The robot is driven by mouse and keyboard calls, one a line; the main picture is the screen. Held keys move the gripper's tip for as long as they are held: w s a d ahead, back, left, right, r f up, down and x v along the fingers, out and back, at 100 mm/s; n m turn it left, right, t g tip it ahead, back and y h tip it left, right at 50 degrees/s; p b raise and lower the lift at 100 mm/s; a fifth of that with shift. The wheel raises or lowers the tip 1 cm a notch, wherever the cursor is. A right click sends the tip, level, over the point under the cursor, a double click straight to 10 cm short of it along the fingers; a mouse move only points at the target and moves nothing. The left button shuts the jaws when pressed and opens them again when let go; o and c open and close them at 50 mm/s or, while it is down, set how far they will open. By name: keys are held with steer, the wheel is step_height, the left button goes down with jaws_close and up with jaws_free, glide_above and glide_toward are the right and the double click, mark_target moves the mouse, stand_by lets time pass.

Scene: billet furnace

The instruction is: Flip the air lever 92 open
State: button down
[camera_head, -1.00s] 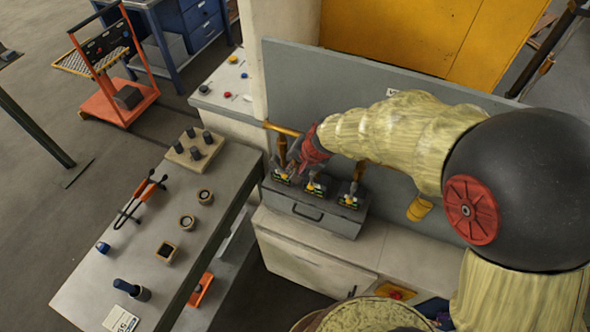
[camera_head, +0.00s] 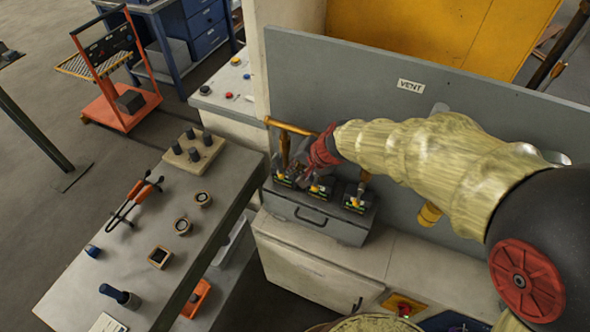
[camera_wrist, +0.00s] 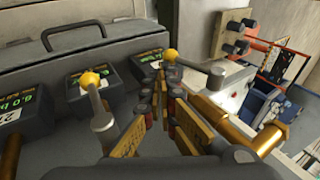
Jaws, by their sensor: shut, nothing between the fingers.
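Three small dark valve boxes with lit displays stand in a row on a grey case in the head view: left (camera_head: 281,179), middle (camera_head: 319,188) and right (camera_head: 356,199). I cannot read which is 92. My gripper (camera_head: 306,172) is above the left and middle boxes, partly hiding their levers. In the wrist view, its shut, empty fingers (camera_wrist: 163,82) point at a yellow lever knob (camera_wrist: 170,55); I cannot tell whether they touch it. Another yellow-knobbed lever (camera_wrist: 90,79) stands left of the fingers, on a grey stem. A box at the far left (camera_wrist: 20,108) is partly cut off.
A grey back panel with a VENT label (camera_head: 411,86) rises behind the boxes. Brass pipes (camera_head: 290,127) run close behind my gripper. A grey bench (camera_head: 140,235) with small fixtures stands at left. The case handle (camera_head: 311,217) faces the front.

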steer(key=shift+r, duration=0.15)
steer(key=shift+r+p, duration=0.6)
steer(key=shift+r, duration=0.1)
steer(key=v, duration=1.2)
steer(key=shift+s+f, duration=0.1)
steer(key=shift+f, duration=0.05)
